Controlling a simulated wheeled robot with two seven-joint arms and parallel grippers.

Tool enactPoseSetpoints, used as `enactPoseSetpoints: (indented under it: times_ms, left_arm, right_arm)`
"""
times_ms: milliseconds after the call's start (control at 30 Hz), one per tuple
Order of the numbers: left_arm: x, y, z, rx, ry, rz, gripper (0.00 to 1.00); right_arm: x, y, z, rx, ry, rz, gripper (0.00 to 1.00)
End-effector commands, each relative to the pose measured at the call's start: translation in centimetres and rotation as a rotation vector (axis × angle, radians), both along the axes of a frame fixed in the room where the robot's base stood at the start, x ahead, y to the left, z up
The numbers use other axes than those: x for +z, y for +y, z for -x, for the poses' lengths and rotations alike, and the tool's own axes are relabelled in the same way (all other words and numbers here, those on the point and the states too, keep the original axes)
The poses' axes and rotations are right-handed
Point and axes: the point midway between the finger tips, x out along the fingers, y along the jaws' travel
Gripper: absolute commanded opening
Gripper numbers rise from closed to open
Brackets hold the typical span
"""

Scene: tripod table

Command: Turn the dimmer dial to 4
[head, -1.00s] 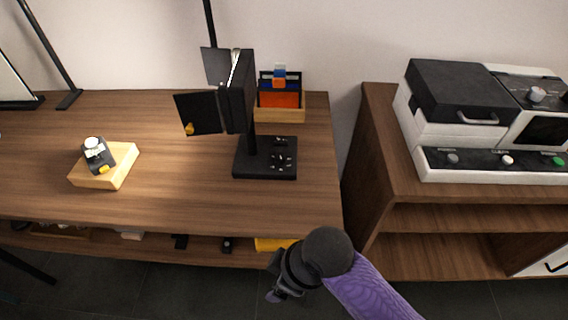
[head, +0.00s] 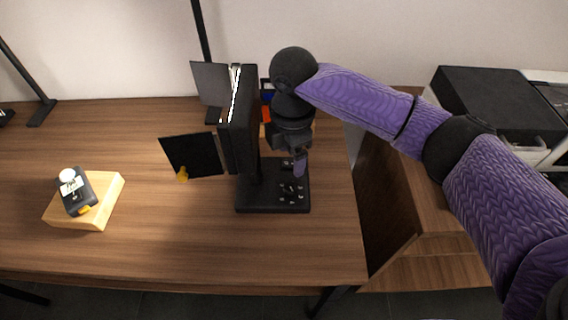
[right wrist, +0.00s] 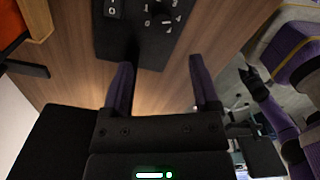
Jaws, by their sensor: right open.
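The dimmer dial (head: 288,188) is a small dark knob ringed by white marks on the black base (head: 255,198) of the panel lamp (head: 238,120). It also shows at the top of the right wrist view (right wrist: 162,20), with white numerals around it; its setting is too small to tell. My right gripper (head: 299,168) is above the base's back right part, pointing down, apart from the dial. In the right wrist view its two purple fingers (right wrist: 160,65) are spread with nothing between them. My left gripper is out of view.
A rocker switch (right wrist: 114,8) marked with a 0 sits on the base near the dial. The lamp's black flaps (head: 193,156) stick out left. A box with orange and blue items (head: 266,112) stands behind my right gripper. A yellow block (head: 92,215) bears a small device at left.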

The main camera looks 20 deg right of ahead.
Motion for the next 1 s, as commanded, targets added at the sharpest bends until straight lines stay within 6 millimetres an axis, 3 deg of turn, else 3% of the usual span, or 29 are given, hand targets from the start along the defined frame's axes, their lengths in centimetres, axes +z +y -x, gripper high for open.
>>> enactPoseSetpoints:
  times_ms: [200,400,767,1000]
  left_arm:
    - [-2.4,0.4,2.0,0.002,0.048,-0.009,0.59]
    - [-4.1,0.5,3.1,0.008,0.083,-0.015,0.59]
    - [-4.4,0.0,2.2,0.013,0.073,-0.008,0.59]
    - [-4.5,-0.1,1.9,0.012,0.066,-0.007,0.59]
  right_arm:
    - [-5.3,0.0,0.1,-0.001,0.007,0.002,0.78]
    - [-9.1,0.0,0.1,0.0,0.004,0.002,0.78]
    - [-9.8,0.0,0.1,0.0,-0.001,0.0,0.78]
    - [-9.8,0.0,0.1,0.0,-0.001,0.0,0.29]
